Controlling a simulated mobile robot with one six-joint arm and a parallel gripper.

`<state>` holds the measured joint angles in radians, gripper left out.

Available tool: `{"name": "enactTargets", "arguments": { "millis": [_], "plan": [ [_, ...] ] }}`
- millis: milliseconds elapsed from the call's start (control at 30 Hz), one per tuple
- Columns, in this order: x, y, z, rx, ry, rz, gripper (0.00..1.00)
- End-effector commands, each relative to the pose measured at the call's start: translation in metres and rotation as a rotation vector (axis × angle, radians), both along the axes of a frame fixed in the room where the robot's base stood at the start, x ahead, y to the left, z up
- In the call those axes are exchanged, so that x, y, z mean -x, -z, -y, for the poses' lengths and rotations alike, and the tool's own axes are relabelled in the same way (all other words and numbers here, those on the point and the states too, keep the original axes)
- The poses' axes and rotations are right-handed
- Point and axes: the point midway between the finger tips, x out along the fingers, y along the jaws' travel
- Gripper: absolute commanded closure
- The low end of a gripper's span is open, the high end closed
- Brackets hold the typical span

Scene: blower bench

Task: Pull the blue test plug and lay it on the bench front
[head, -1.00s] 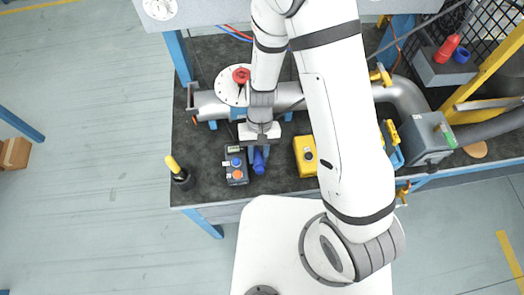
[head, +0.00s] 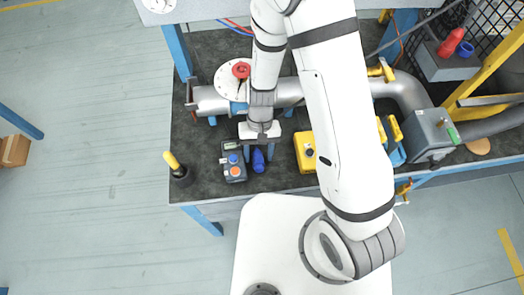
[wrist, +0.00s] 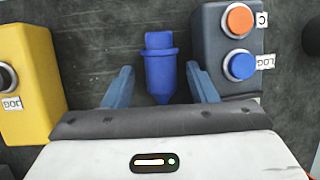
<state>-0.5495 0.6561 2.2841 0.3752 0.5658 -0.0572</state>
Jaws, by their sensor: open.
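The blue test plug (head: 258,160) appears to lie on the dark bench top near its front edge. In the wrist view the plug (wrist: 160,68) shows side-on, with its flange near the middle and its narrow end toward my palm. My gripper (head: 258,151) is open over the bench front. In the wrist view its two blue fingers (wrist: 160,88) stand on either side of the plug, with a gap on both sides.
A dark box with blue and orange buttons (head: 234,161) stands close left of the plug. A yellow box (head: 305,152) stands to the right. A yellow-topped black object (head: 179,171) is at the left front corner. A grey pipe (head: 212,100) runs behind.

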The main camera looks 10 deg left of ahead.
Motion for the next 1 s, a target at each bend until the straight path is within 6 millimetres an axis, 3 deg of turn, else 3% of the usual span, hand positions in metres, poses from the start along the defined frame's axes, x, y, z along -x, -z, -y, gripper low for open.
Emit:
{"name": "enactTargets", "arguments": {
  "millis": [233,600,1000],
  "plan": [
    [-0.005,-0.009,-0.001,-0.004,0.001,0.003,0.47],
    [-0.028,-0.062,-0.001,-0.003,0.0,0.003,0.47],
    [-0.036,-0.083,0.006,-0.009,0.009,0.02,0.47]
  ]
}}
